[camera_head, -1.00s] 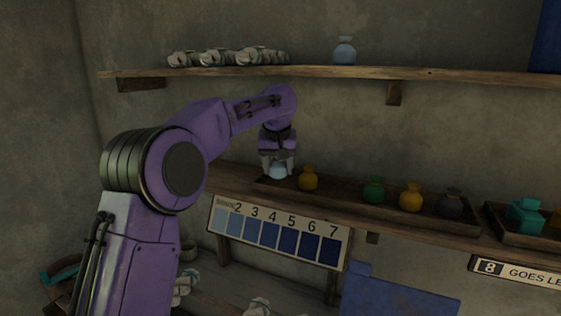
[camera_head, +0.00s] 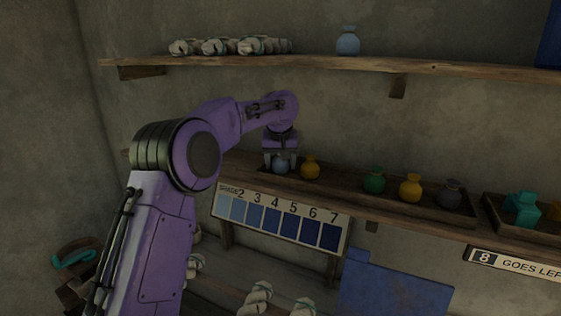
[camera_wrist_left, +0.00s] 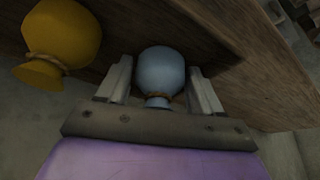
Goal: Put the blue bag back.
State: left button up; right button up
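A small blue bag (camera_head: 281,167) stands at the left end of the long wooden tray on the lower shelf. My left gripper (camera_head: 281,163) points down over it with one finger on each side. In the left wrist view the bag (camera_wrist_left: 160,72) sits between the spread fingers (camera_wrist_left: 161,88), with narrow gaps at its sides, so the gripper looks open. A second, light blue bag (camera_head: 348,41) stands on the upper shelf. My right gripper is not in view.
A yellow bag (camera_head: 310,168) stands close to the right of the gripper. Green (camera_head: 374,180), another yellow (camera_head: 410,187) and grey (camera_head: 450,194) bags follow along the tray (camera_head: 340,186). A shade board (camera_head: 280,220) hangs below. The upper shelf (camera_head: 300,63) is above the arm.

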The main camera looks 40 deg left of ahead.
aim_at(280, 161)
pick_arm(q)
jog(key=b+v, duration=0.1)
jog(key=v, duration=0.1)
jog(key=b+v, duration=0.1)
jog(key=v, duration=0.2)
jog(key=shift+s+d+f, duration=0.15)
jog(key=shift+s+d, duration=0.05)
jog(key=shift+s, duration=0.05)
jog(key=s+d+b, duration=0.6)
jog(key=s+d, duration=0.1)
jog(key=s, duration=0.1)
jog(key=shift+s+d+r+b, duration=0.15)
jog(key=shift+s+r+b, duration=0.1)
jog(key=shift+s+b, duration=0.15)
